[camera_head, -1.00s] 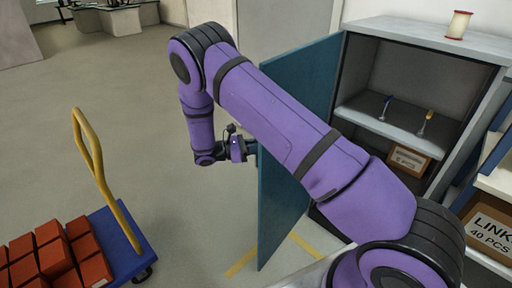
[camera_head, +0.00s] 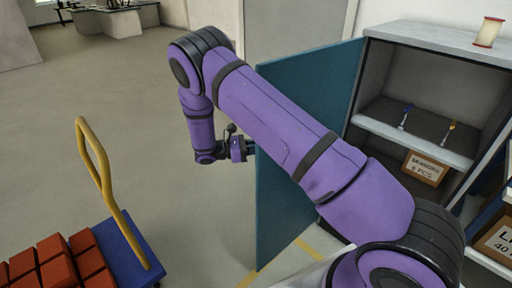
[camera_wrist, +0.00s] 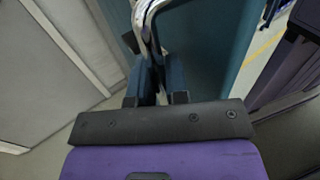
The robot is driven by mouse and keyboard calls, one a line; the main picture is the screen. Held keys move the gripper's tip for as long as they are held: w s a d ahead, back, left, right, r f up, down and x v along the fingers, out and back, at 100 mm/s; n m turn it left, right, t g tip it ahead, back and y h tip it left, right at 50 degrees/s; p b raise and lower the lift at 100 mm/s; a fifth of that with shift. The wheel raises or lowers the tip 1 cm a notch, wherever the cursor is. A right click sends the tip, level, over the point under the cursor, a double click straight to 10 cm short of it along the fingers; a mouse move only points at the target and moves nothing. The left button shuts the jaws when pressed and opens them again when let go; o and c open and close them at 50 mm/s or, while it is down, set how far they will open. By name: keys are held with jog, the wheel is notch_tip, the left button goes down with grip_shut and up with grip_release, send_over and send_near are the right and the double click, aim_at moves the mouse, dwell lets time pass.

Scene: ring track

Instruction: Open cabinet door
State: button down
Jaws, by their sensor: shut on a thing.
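The teal cabinet door (camera_head: 284,195) stands swung well out from the grey cabinet (camera_head: 440,38), and the shelves inside show. My gripper (camera_head: 250,149) is at the outer edge of the door in the head view. In the wrist view, my gripper (camera_wrist: 155,92) has its fingers closed around the pale metal handle (camera_wrist: 146,20). The door's teal face (camera_wrist: 205,45) fills the area beside and beyond the fingers. My purple arm hides part of the door and the cabinet's lower front in the head view.
A blue trolley (camera_head: 128,244) with a yellow handle and red blocks (camera_head: 50,268) stands at lower left. The shelf holds two small tools (camera_head: 450,131); a labelled box (camera_head: 426,168) sits below. A spool (camera_head: 488,32) is on top.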

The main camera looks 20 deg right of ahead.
jog(key=c, duration=1.2)
grip_release()
jog(key=shift+d, duration=0.1)
jog(key=shift+o, duration=0.2)
jog(key=v, duration=1.1)
